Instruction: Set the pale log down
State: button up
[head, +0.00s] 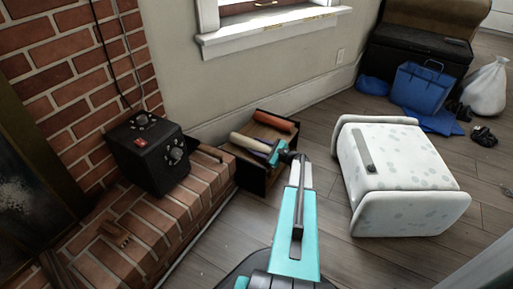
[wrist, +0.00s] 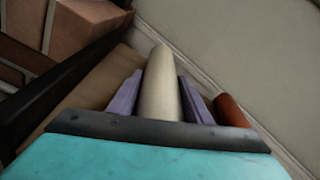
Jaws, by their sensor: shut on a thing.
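The pale log (head: 250,142) is a cream cylinder lying at or just over the open box (head: 252,176) beside the brick hearth. In the wrist view the pale log (wrist: 160,88) points away from me between two purple fingers. My gripper (head: 275,150) is shut on it; in the wrist view the fingers (wrist: 160,100) flank the log on both sides. A red-brown log (head: 274,121) lies at the back of the box, and its end (wrist: 230,110) shows right of my gripper in the wrist view. Whether the pale log touches the box floor, I cannot tell.
A black control box (head: 150,152) stands on the brick hearth (head: 150,225) to the left. A white spotted ottoman (head: 400,170) stands on the floor to the right. Blue bags (head: 422,88) and a white sack (head: 487,90) are farther back. The wall is close behind the box.

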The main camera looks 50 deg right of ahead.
jog(key=o, duration=1.6)
jog(key=shift+r, duration=0.1)
jog(key=shift+s+d+r+p, duration=0.15)
jog(key=shift+s+p, duration=0.15)
jog(key=shift+s, duration=0.35)
jog(key=p+v, duration=0.3)
jog(key=v, duration=0.7)
jog(key=shift+s, duration=0.3)
